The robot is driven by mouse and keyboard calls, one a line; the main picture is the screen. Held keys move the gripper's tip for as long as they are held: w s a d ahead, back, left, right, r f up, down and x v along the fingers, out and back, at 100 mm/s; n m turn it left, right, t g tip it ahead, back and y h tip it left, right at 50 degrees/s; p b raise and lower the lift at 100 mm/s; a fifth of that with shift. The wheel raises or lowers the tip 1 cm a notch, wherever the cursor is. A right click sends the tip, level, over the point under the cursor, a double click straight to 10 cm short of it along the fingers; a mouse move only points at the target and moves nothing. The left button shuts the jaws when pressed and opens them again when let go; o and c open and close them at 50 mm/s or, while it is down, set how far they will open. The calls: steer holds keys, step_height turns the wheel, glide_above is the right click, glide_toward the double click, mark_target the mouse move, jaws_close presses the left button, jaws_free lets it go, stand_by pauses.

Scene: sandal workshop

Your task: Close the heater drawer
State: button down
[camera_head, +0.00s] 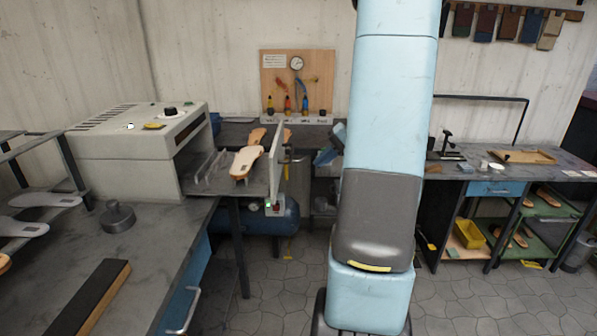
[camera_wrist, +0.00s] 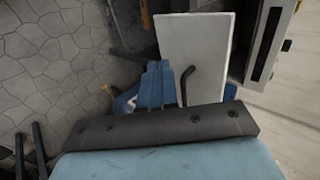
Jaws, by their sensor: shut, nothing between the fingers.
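The heater (camera_head: 135,145) is a pale grey box on the left bench. Its drawer (camera_head: 215,175) is pulled out to the right, with sandal soles (camera_head: 247,158) on it. The upright drawer front (camera_head: 278,165) has a dark handle (camera_head: 288,160) on its outer side. In the wrist view the drawer front (camera_wrist: 192,48) is a pale panel, and its bent dark handle (camera_wrist: 186,86) is close to my gripper. My gripper (camera_head: 326,157) is just right of the drawer front, partly behind my arm. Its blue fingers (camera_wrist: 155,80) are shut and empty. I cannot tell whether they touch the panel.
A round grey weight (camera_head: 117,216) and a dark block (camera_head: 95,295) lie on the left bench. A blue tank (camera_head: 270,218) stands below the drawer. The right workbench (camera_head: 520,170) has shelves with a yellow bin (camera_head: 469,234). The floor between the benches is largely clear.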

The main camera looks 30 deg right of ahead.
glide_toward(276, 185)
step_height(276, 185, down, 4)
steer(key=shift+w+a+r, duration=0.1)
steer(key=shift+w+a, duration=0.15)
steer(key=shift+a, duration=0.45)
steer(key=shift+w+a, duration=0.3)
steer(key=shift+a, duration=0.35)
steer(key=shift+w+a+r, duration=0.1)
steer(key=shift+w+a, duration=0.15)
steer(key=shift+a, duration=0.45)
steer(key=shift+w, duration=0.15)
